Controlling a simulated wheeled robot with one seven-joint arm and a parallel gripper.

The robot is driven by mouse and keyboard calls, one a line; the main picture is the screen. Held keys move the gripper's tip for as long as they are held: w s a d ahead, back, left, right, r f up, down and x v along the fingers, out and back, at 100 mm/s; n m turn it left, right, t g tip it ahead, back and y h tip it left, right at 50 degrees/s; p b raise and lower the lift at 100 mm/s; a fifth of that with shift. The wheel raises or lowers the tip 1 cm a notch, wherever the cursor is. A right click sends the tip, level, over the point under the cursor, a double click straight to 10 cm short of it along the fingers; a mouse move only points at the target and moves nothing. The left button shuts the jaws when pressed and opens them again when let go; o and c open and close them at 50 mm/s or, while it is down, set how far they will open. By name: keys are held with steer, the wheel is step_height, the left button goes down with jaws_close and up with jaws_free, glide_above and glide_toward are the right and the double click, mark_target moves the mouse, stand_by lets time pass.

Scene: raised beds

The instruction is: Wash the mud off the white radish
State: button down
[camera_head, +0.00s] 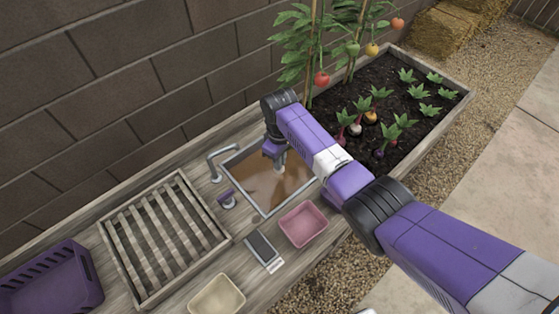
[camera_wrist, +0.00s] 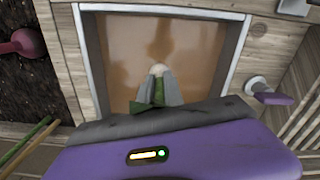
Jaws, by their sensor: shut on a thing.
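My gripper (camera_head: 279,161) is over the sink basin (camera_head: 232,168), which holds brown, muddy water. In the wrist view my gripper (camera_wrist: 157,90) is shut on the white radish (camera_wrist: 158,70). The radish's pale body shows just beyond the fingertips and its green leaves lie between the fingers. Most of the radish is hidden by the fingers, and I cannot tell how much mud is on it or how deep it is in the water.
A slatted wooden rack (camera_head: 133,293), purple crate (camera_head: 93,275), pink tub (camera_head: 303,225), beige tub (camera_head: 218,297) and dark flat item (camera_head: 262,248) share the bench. A planted soil bed (camera_head: 440,107) lies right.

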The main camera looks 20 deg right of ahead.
steer(key=shift+r+p, duration=0.45)
steer(key=shift+r, duration=2.35)
